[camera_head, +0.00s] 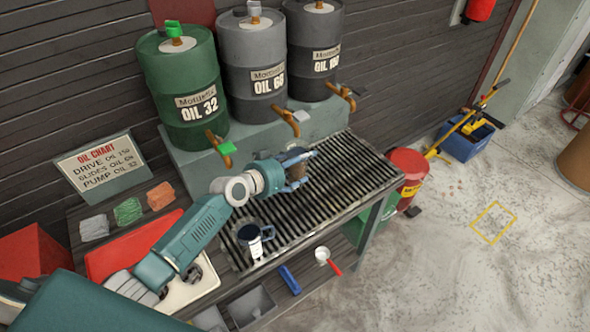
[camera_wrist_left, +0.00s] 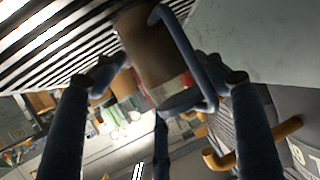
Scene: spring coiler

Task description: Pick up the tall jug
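One jug (camera_head: 293,157), dark with a brownish side, stands upright at the rear of the slatted grate. In the left wrist view this jug (camera_wrist_left: 148,50) shows a brown body and a blue-grey handle. My left gripper (camera_head: 298,178) is at this jug, with fingers on both sides of it. In the left wrist view the left gripper (camera_wrist_left: 160,75) has its fingertips close to the body and handle; whether they touch is unclear. A second dark blue-grey jug (camera_head: 247,233) with a pale mark stands nearer on the grate. Which jug is taller is hard to tell. My right gripper is out of view.
Green (camera_head: 178,85), grey (camera_head: 252,55) and dark grey (camera_head: 314,45) oil drums with taps stand behind the grate (camera_head: 345,185). An oil chart sign (camera_head: 104,164) and coloured cloths are at left. A red bin (camera_head: 408,178) stands beside the bench. The right floor is mostly open.

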